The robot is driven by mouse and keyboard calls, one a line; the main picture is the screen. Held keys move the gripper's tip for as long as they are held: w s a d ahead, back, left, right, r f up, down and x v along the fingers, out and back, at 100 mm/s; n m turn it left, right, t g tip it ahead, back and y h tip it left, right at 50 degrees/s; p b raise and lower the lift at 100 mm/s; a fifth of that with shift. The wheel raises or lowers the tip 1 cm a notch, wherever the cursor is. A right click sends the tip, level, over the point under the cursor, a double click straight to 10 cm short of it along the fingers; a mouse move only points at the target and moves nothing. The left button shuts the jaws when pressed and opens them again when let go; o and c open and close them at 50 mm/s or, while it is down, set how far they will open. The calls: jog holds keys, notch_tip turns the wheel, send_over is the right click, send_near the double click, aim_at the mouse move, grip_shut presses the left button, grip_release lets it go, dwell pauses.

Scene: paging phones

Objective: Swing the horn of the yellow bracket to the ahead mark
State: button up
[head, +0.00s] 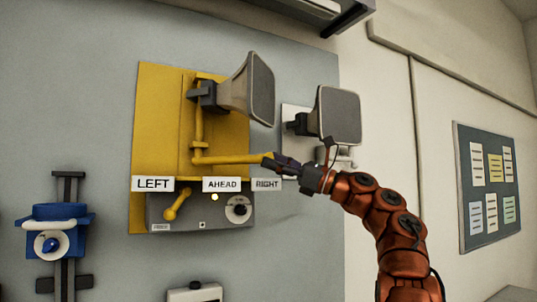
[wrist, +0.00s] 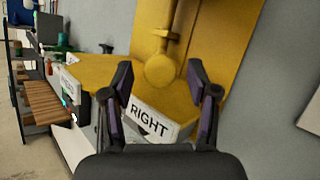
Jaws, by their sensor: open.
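The yellow bracket (head: 160,120) is a plate on the wall carrying a grey horn (head: 258,88) on a vertical yellow post. The horn faces right. A yellow lever (head: 225,159) runs right from the foot of the post, its tip above the RIGHT label (head: 267,184). The AHEAD label (head: 221,184) is left of that, and the LEFT label (head: 153,184) is farthest left. My gripper (head: 272,163) is at the lever's tip. In the wrist view my gripper (wrist: 162,85) is open, with the lever's round end (wrist: 160,70) between or just beyond its fingertips; I cannot tell which.
A second horn (head: 340,113) on a white plate is close behind my gripper. A grey control box (head: 180,212) with a yellow handle and dial sits below the labels. A blue device (head: 55,225) is at left. A notice board (head: 486,185) hangs far right.

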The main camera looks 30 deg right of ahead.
jog(key=shift+x, duration=1)
grip_shut()
